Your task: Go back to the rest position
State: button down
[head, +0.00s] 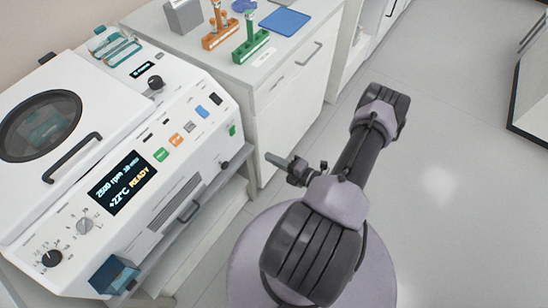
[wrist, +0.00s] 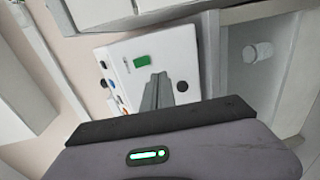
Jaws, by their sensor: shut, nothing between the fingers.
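My gripper (head: 273,159) is shut and empty. In the head view it hangs above the floor, to the right of the white centrifuge (head: 185,135) and in front of the white cabinet, pointing left. In the wrist view its shut fingers (wrist: 157,92) stand in front of the centrifuge's white side panel (wrist: 165,50) with a green label. My gripper looks apart from everything around it. I cannot tell its exact distance from the panel.
An orange rack (head: 221,37) and a green rack (head: 251,48), each with a tube, stand on the white cabinet (head: 285,105) beside a blue mat (head: 285,22) and a grey box (head: 184,16). The centrifuge's lid (head: 42,125) is closed. Floor (head: 455,130) to the right is clear.

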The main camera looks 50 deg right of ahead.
jog(key=shift+s, duration=0.25)
jog(key=w+a+r+n+g+y, duration=0.4)
jog(key=a+r+n+y, duration=0.1)
jog(key=r+n, duration=0.4)
jog(key=w+a+r+n+g+y, duration=0.3)
jog(key=a+r+n+y, duration=0.15)
jog(key=r+n, duration=0.4)
jog(key=s+a+r+n+g+h, duration=0.2)
jog(key=s+a+r+n+h, duration=0.2)
jog(key=a+r+n, duration=0.5)
jog(key=s+a+r+n+g+h, duration=0.1)
jog(key=s+a+r+n+h, duration=0.4)
jog(key=r+n, duration=0.8)
jog(key=s+a+n, duration=0.3)
jog(key=a+n, duration=0.2)
jog(key=n, duration=0.4)
jog(key=shift+r+g, duration=0.35)
jog(key=shift+g, duration=0.05)
jog(key=shift+a, duration=0.15)
